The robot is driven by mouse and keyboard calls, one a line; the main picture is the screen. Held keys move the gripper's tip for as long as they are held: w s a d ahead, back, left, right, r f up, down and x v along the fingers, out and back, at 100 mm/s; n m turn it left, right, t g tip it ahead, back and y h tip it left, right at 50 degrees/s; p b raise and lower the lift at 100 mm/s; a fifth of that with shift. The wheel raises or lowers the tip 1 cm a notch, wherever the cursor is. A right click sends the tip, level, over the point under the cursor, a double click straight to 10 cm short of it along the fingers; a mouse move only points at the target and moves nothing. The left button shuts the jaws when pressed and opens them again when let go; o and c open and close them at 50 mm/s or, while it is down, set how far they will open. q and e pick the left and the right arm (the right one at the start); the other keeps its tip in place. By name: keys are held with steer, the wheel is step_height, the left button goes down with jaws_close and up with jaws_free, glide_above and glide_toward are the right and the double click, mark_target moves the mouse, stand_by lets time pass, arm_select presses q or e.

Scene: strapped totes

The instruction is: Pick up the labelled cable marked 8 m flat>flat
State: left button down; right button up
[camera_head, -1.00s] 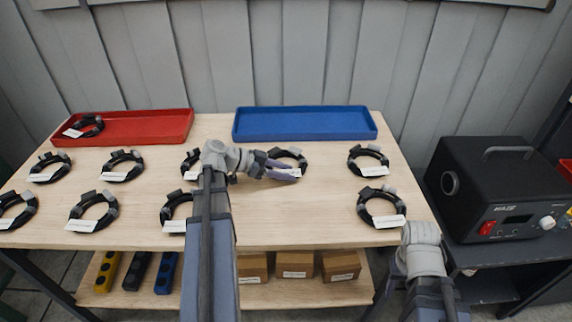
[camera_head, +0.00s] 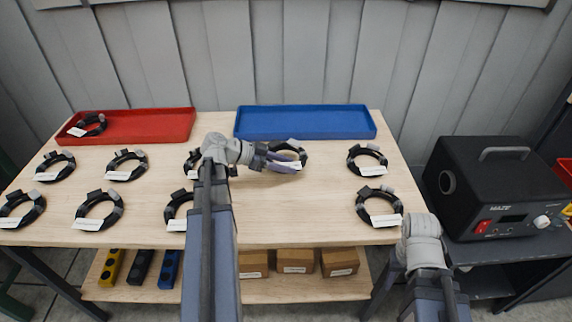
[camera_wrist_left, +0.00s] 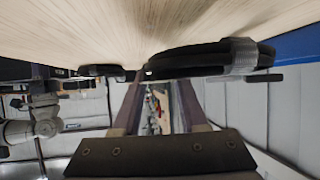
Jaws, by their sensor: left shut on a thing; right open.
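My left gripper (camera_head: 284,161) is shut on a black cable coil (camera_head: 291,148) with a white label, right of the table's middle and in front of the blue tray. In the left wrist view this coil (camera_wrist_left: 195,60) sits at the tips of the two fingers (camera_wrist_left: 155,78), close to the tabletop. I cannot read its label. Other labelled black coils lie in two rows, such as one at the right back (camera_head: 367,160) and one at the right front (camera_head: 379,207). My right arm's wrist shows at the lower right; its fingers do not show.
The blue tray (camera_head: 305,123) is empty at the back. The red tray (camera_head: 150,126) holds one coil (camera_head: 92,125) at its left end. A black machine (camera_head: 497,190) stands right of the table (camera_head: 300,220). Small boxes (camera_head: 296,261) are on the lower shelf.

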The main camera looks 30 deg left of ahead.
arm_select(q)
step_height(320, 180, up, 7)
steer(key=p, duration=0.6)
steer(key=shift+r, duration=0.15)
